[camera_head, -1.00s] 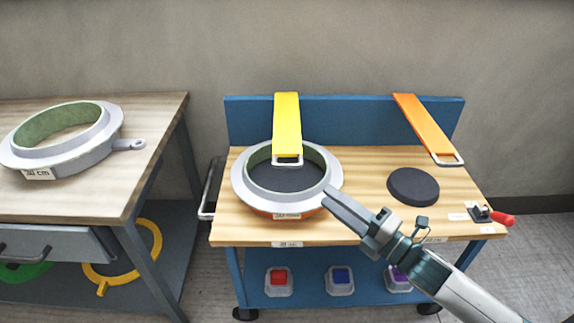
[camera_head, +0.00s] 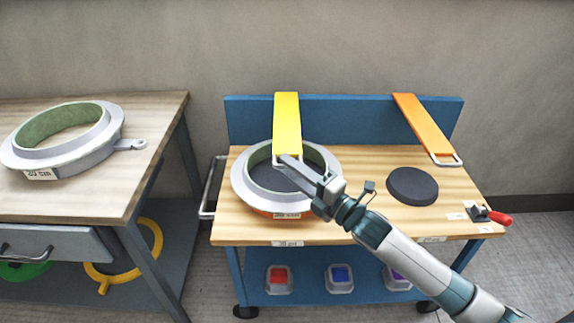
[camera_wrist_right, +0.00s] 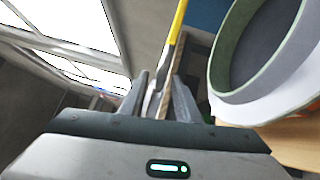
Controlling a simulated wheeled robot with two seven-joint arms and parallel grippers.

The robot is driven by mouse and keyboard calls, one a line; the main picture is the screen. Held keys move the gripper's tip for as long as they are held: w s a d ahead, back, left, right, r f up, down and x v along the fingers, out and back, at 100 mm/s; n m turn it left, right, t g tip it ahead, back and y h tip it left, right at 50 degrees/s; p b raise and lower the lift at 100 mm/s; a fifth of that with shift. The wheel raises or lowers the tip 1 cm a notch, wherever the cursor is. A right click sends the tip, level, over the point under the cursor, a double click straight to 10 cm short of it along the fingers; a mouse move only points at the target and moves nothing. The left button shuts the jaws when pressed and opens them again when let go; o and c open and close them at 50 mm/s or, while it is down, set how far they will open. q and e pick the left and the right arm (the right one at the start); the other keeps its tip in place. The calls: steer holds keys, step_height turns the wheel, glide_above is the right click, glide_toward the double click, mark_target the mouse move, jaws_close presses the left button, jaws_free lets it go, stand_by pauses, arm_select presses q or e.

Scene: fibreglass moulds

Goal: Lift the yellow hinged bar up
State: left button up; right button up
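The yellow hinged bar (camera_head: 287,122) slopes down from the blue back panel, its metal handle end over the grey ring mould on the wooden bench top. My right gripper (camera_head: 286,161) is at that handle end. In the right wrist view the yellow bar (camera_wrist_right: 176,32) runs edge-on toward the space between the fingers of my right gripper (camera_wrist_right: 160,85). The handle lies between the fingers, which stand apart with gaps beside it. Firm contact is not visible. My left gripper is not in view.
The ring mould (camera_head: 250,193) surrounds the bar's lower end. An orange bar (camera_head: 425,125) and a dark disc (camera_head: 412,186) are to the right. A red-handled clamp (camera_head: 490,215) sits at the bench's right edge. A second table (camera_head: 100,190) with another ring mould (camera_head: 65,165) stands left.

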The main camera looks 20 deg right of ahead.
steer(key=shift+w+a+r, duration=0.1)
steer(key=shift+w+a, duration=0.3)
steer(key=shift+w, duration=0.2)
jaws_close()
steer(key=shift+r, duration=0.2)
